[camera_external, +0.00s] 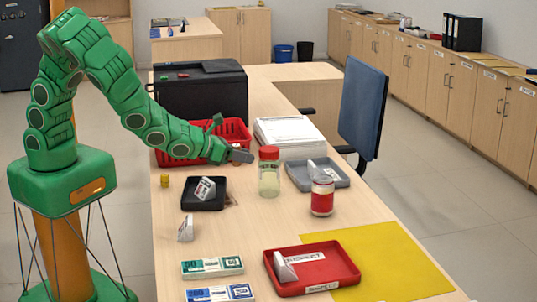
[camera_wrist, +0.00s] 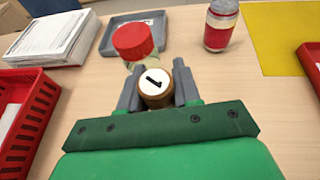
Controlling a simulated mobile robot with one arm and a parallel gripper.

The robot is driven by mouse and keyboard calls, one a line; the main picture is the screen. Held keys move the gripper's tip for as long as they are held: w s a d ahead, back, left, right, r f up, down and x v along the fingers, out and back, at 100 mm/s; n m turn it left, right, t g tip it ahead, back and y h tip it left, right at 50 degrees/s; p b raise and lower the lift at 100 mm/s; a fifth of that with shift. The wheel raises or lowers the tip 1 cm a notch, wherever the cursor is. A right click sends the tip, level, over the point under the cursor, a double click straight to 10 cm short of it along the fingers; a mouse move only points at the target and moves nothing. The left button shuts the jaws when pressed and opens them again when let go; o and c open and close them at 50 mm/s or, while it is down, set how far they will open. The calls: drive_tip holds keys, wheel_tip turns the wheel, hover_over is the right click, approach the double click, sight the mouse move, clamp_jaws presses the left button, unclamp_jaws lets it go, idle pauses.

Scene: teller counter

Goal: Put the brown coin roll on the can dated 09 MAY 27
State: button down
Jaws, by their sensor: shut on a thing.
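A brown coin roll (camera_wrist: 156,98) with a white end marked "1" is held between the grey fingers of my gripper (camera_wrist: 157,84). In the external view my gripper (camera_external: 240,156) is above the counter, just left of a glass jar with a red lid (camera_external: 269,180); I cannot make out the roll there. The red-lidded jar (camera_wrist: 132,40) is just beyond the fingers in the wrist view.
A red basket (camera_external: 235,130) and a stack of paper (camera_external: 285,130) are behind. A grey tray (camera_external: 338,181) lies behind the can. A black tray (camera_external: 215,203), red tray (camera_external: 345,262) and yellow mat (camera_external: 390,255) lie nearer.

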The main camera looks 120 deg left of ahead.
drive_tip(key=w+a+r+n+g+y, duration=0.1)
drive_tip(key=w+a+r+n+g, duration=0.2)
drive_tip(key=w+r, duration=0.8)
hover_over(328, 176)
drive_tip(key=f, duration=0.8)
drive_tip(key=shift+s+d+f, duration=0.2)
drive_tip(key=shift+f, duration=0.15)
drive_tip(key=shift+w+a+f, duration=0.15)
drive_tip(key=shift+w+f, duration=0.05)
drive_tip(key=shift+f, duration=1.75)
drive_tip(key=c, duration=0.8)
unclamp_jaws()
drive_tip(key=shift+f, duration=0.1)
